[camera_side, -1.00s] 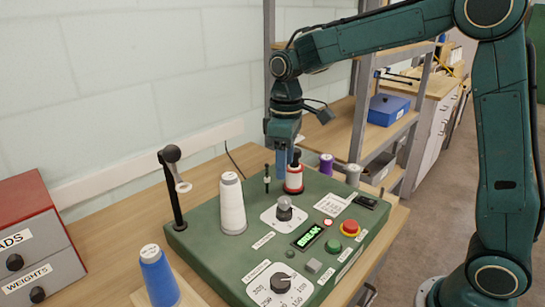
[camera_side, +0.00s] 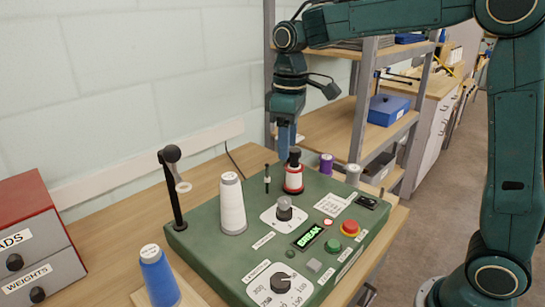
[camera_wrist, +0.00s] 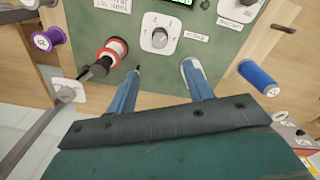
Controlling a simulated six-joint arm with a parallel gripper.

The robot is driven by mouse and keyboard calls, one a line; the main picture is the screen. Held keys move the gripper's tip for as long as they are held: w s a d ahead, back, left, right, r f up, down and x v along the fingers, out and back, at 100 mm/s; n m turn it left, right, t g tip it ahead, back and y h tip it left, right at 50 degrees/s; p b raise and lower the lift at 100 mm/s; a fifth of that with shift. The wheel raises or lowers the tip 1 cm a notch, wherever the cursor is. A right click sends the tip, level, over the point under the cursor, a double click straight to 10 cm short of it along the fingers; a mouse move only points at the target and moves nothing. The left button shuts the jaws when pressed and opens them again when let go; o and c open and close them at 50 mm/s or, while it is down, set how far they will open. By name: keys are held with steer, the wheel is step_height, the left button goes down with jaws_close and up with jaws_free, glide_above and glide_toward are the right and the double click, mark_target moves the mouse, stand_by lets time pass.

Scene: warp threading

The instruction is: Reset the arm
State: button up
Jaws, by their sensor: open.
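The red-and-white spool also shows there (camera_wrist: 108,55), left of the fingers. The green panel lies beyond the fingertips. The white thread cone (camera_side: 232,205) stands upright on the panel. In the side view the fingers overlap, so the gap between them is hidden.
A blue cone (camera_side: 158,277) stands in front, a drawer cabinet (camera_side: 35,250) at far left. A purple spool (camera_side: 326,164) and a shelf rack (camera_side: 335,128) are behind. The display reads BREAK (camera_side: 309,236).

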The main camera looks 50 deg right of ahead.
steer(key=s+d+m+t, duration=0.2)
steer(key=s+m+t, duration=0.3)
steer(key=s, duration=1.8)
steer(key=shift+d, duration=0.25)
